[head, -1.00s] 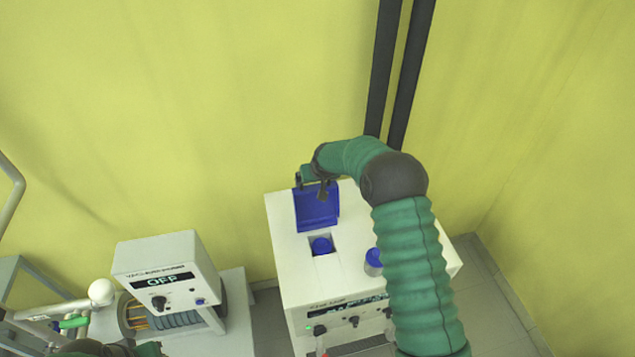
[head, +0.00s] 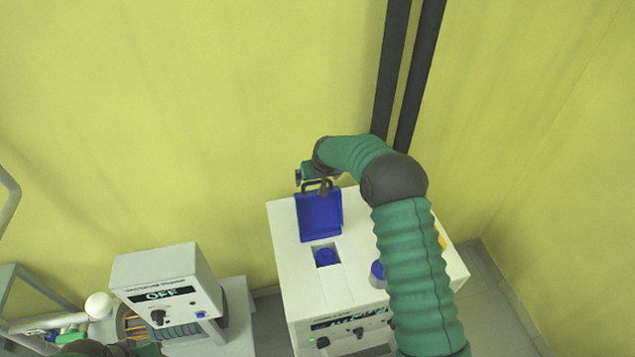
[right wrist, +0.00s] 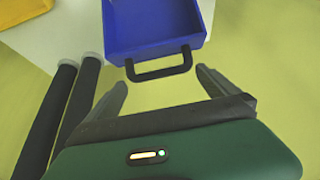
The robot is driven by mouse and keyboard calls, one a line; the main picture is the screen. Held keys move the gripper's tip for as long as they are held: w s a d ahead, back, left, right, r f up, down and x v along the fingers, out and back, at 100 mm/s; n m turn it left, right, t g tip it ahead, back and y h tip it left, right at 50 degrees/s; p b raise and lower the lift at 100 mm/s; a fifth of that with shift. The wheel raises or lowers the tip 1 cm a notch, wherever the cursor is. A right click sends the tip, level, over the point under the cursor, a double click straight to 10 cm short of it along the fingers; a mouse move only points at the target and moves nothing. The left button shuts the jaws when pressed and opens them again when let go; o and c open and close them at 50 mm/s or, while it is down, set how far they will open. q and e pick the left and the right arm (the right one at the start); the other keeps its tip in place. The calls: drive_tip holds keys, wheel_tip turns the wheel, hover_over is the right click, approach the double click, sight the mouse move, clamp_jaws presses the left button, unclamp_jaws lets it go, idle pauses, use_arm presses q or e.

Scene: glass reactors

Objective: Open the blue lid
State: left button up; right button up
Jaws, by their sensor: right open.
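The blue lid (head: 320,214) stands raised at the back of the opening in the white box, leaving the square opening with a blue cap (head: 326,257) uncovered. In the right wrist view the lid (right wrist: 155,28) has a dark handle (right wrist: 160,70) on its near edge. My right gripper (head: 316,186) is at the lid's top edge. In the right wrist view it is open (right wrist: 161,78), with its fingertips on either side of the handle and apart from it. My left arm shows only in part at the bottom left; its gripper is not visible.
The white box (head: 287,235) has a second blue-topped round part (head: 377,270), partly behind my right arm. A white unit (head: 160,270) reading OFF stands to the left. Two dark pipes (head: 403,75) run along the yellow wall behind.

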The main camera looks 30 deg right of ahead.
drive_tip(key=shift+w+f, duration=0.2)
drive_tip(key=shift+f, duration=0.25)
drive_tip(key=shift+d, duration=0.1)
drive_tip(key=shift+s+r+b, duration=0.15)
drive_tip(key=shift+r+b, duration=0.1)
drive_tip(key=shift+b, duration=0.05)
use_arm(q)
drive_tip(key=b+x, duration=0.1)
drive_tip(key=x, duration=0.1)
drive_tip(key=b+x, duration=0.1)
drive_tip(key=b, duration=0.1)
drive_tip(key=b+x, duration=0.2)
drive_tip(key=shift+s+d+f, duration=0.15)
drive_tip(key=shift+s+f, duration=0.15)
drive_tip(key=shift+f, duration=0.1)
use_arm(e)
drive_tip(key=v, duration=1.6)
drive_tip(key=shift+r, duration=0.15)
